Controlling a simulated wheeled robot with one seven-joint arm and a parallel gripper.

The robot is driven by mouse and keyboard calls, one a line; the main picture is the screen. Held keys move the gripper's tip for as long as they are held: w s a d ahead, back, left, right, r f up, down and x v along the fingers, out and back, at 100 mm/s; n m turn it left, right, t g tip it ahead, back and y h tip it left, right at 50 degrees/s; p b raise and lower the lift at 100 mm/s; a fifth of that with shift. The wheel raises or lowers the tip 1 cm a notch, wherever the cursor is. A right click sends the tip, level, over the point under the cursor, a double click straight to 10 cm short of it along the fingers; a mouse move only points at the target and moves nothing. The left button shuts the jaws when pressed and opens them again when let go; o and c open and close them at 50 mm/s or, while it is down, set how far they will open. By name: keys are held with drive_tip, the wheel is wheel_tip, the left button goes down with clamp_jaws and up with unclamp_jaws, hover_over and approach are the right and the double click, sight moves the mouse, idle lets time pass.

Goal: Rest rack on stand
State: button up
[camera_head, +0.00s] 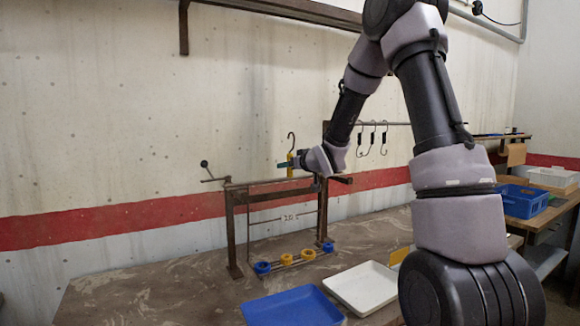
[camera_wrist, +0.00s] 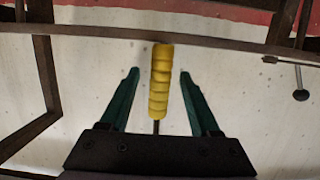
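The rack is a thin wire frame (camera_head: 249,225) with blue and yellow rings (camera_head: 286,259) along its lower bar. It is upright within the brown stand (camera_head: 230,228); I cannot tell what bears its weight. A yellow ribbed handle (camera_head: 290,167) with a dark hook above it rises over the stand's top. My gripper (camera_head: 290,164) is level with this handle. In the wrist view the handle (camera_wrist: 160,82) stands between the two teal fingers of my gripper (camera_wrist: 158,78), with a gap on each side. The gripper is open around it, apparently not touching.
A blue tray (camera_head: 290,308) and a white tray (camera_head: 362,290) lie at the table's front. Dark hooks (camera_head: 372,138) hang from a wall rail behind. A ball-ended lever (camera_head: 205,166) sticks out left of the stand. A blue bin (camera_head: 522,200) stands at right. The table's left side is clear.

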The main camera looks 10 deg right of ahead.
drive_tip(key=shift+f, duration=0.1)
drive_tip(key=s+d+r+m+g+h, duration=0.1)
drive_tip(key=s+d+r+m+h, duration=0.15)
drive_tip(key=s, duration=0.45)
drive_tip(key=s+d+r+m+g+h, duration=0.1)
drive_tip(key=s+d+r, duration=0.25)
drive_tip(key=s, duration=0.35)
drive_tip(key=s+d+r+m+g+h, duration=0.1)
drive_tip(key=s+d+r, duration=0.15)
drive_tip(key=s, duration=0.45)
drive_tip(key=s+a+m+g+y, duration=0.2)
drive_tip(key=s+m+g, duration=0.1)
drive_tip(key=s, duration=1.6)
drive_tip(key=shift+s+a+g, duration=0.2)
drive_tip(key=shift+a+g, duration=0.2)
drive_tip(key=shift+g, duration=0.5)
drive_tip(key=shift+f, duration=0.1)
drive_tip(key=shift+c, duration=0.3)
